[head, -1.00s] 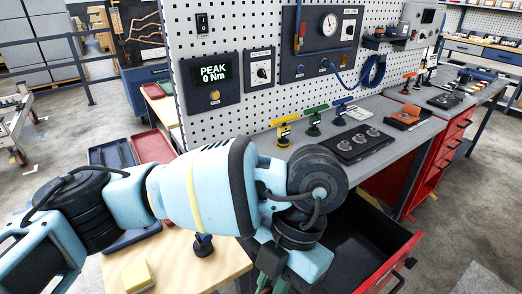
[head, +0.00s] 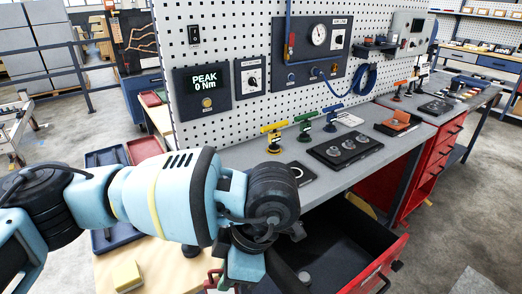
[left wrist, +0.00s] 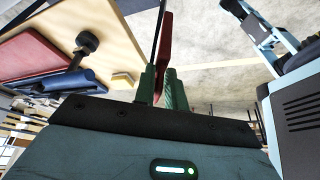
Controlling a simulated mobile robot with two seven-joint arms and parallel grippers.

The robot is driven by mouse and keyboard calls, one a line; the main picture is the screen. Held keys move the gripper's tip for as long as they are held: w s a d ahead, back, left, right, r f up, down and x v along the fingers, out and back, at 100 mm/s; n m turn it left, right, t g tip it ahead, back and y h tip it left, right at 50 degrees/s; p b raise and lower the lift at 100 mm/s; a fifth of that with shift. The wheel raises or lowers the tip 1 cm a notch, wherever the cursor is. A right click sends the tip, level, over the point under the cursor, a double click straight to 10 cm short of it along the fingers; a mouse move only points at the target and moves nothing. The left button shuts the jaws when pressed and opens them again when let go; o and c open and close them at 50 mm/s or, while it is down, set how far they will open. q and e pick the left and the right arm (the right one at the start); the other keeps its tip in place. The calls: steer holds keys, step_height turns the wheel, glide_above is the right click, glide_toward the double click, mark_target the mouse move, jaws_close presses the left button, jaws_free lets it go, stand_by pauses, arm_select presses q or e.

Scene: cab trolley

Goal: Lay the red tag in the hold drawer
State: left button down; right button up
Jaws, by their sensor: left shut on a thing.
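The red tag (left wrist: 164,50) is between the green fingers of my left gripper (left wrist: 162,86) in the left wrist view, seen nearly edge-on. In the head view my left gripper (head: 222,288) is at the bottom edge, partly cut off, with a bit of red showing beside its fingers. It is shut on the tag. An open drawer (head: 345,240) with a dark inside and red front is under the bench, to the right of the gripper. The gripper is left of the drawer's inside, not clearly over it. My right gripper is not in view.
The grey bench top (head: 240,154) above the drawer holds yellow, green and blue handled tools and a black tray (head: 345,150). A wooden table (head: 150,262) with a yellow block (head: 127,276) is at the lower left. A small round thing (head: 304,277) shows inside the drawer.

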arm_select(q)
steer(key=w+a+m+t+h, duration=0.2)
steer(key=a+m, duration=0.6)
steer(key=m, duration=0.1)
steer(key=w+a+m+t+h, duration=0.2)
steer(key=a+m+t, duration=0.1)
steer(key=a+m, duration=0.4)
steer(key=shift+a+r+m+h+p, duration=0.3)
steer(key=shift+a+m+p, duration=0.1)
steer(key=shift+m, duration=1.1)
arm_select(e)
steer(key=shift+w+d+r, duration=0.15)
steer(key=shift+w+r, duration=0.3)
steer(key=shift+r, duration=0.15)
arm_select(q)
steer(key=shift+w, duration=0.1)
steer(key=shift+d, duration=0.1)
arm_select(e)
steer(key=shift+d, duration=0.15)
